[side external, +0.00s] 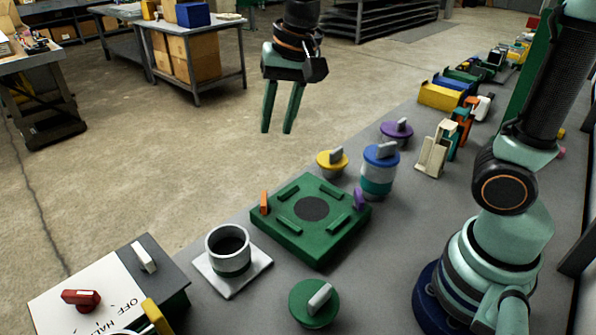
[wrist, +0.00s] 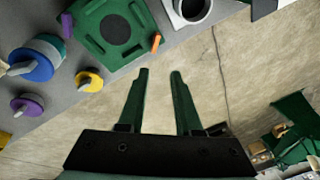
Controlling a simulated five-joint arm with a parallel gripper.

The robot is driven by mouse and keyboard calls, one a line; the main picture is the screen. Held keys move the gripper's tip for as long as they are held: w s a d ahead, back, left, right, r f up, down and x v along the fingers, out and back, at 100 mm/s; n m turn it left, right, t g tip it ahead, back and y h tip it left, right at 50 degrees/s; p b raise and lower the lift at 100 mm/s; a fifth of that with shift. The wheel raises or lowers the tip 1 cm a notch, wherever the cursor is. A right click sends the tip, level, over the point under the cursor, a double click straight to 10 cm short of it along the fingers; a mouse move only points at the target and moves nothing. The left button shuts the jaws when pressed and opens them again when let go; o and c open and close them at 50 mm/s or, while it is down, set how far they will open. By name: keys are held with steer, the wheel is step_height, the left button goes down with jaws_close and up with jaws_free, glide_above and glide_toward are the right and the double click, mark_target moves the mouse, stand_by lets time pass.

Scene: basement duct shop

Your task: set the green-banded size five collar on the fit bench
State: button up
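A grey collar (side external: 228,247) with a green band round its lower part stands upright on a white square plate (side external: 204,270). Its dark open top also shows at the upper edge of the wrist view (wrist: 178,18). I read the green square block (side external: 286,239) with a dark round centre as the fit bench; nothing stands on its centre. It also shows in the wrist view (wrist: 88,18). My gripper (side external: 278,130) is open and empty, high above the floor side of the bench, apart from both. Its two fingers (wrist: 159,72) are spread with a clear gap.
Around the block stand a green-topped plug (side external: 308,306), a yellow plug (side external: 330,163), a purple plug (side external: 396,131) and a blue-topped piece with a teal band (side external: 378,174). A white switch panel (side external: 65,304) lies front left. Bins (side external: 440,96) line the back.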

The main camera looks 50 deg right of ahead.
steer(key=s+d+n+t, duration=0.2)
steer(key=s+d+n, duration=0.4)
steer(key=s+d, duration=0.2)
steer(key=shift+s+d+f+n+t+h, duration=0.2)
steer(key=shift+f+n+t+h, duration=0.1)
steer(key=shift+f+n, duration=0.1)
steer(key=shift+r, duration=0.1)
stand_by(0.7)
